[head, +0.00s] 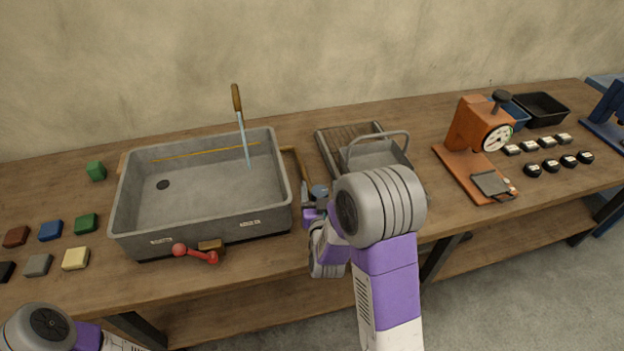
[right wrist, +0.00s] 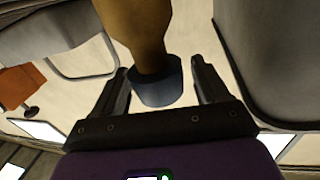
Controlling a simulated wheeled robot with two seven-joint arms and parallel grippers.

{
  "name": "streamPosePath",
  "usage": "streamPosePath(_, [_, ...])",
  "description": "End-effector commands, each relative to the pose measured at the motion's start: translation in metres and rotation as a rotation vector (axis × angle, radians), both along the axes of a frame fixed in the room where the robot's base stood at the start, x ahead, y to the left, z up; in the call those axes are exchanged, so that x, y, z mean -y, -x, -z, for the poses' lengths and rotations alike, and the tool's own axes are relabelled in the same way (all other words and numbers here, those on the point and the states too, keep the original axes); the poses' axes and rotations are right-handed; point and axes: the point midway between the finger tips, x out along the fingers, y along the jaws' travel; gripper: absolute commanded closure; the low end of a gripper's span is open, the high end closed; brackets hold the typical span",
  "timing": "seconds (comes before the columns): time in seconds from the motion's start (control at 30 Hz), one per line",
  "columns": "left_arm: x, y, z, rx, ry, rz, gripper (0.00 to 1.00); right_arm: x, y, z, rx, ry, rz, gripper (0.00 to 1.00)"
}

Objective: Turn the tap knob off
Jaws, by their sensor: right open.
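The tap knob (head: 318,191) is a small blue-grey round piece just right of the grey basin (head: 205,213). A brass-coloured pipe (head: 303,166) runs beside it from the basin's rear right corner. In the right wrist view the knob (right wrist: 157,88) shows as a short cylinder on a brass stem (right wrist: 145,35). My right gripper (right wrist: 160,72) is open, with one finger on each side of the knob. The left finger looks very close to it; contact is unclear. My right arm partly covers this area in the head view. My left gripper is out of view.
A red lever (head: 196,254) sticks out at the basin's front. A framed tray with a metal handle (head: 375,143) is close on the right. Coloured blocks (head: 86,223) lie left; an orange gauge press (head: 475,125) stands right.

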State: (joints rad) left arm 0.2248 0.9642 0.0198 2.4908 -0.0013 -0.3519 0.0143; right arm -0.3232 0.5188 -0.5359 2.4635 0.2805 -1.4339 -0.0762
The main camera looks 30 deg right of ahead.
Motion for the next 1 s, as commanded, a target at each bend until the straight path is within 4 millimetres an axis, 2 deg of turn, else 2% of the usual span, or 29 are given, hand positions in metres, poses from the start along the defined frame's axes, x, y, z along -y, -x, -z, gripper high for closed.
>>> streamPosePath(0.13, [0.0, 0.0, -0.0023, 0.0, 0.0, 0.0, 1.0, 0.0075, -0.0027, 0.0001, 0.0, 0.0, 0.006, 0.26])
streamPosePath(0.43, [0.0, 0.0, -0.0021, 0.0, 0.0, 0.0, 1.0, 0.0084, -0.0033, 0.0007, -0.001, -0.001, 0.005, 0.27])
streamPosePath(0.77, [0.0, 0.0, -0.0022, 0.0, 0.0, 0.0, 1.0, 0.0082, -0.0033, 0.0006, -0.001, -0.001, 0.005, 0.77])
streamPosePath(1.0, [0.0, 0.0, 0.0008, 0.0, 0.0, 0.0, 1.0, 0.0086, -0.0033, 0.0007, 0.001, -0.001, -0.014, 0.77])
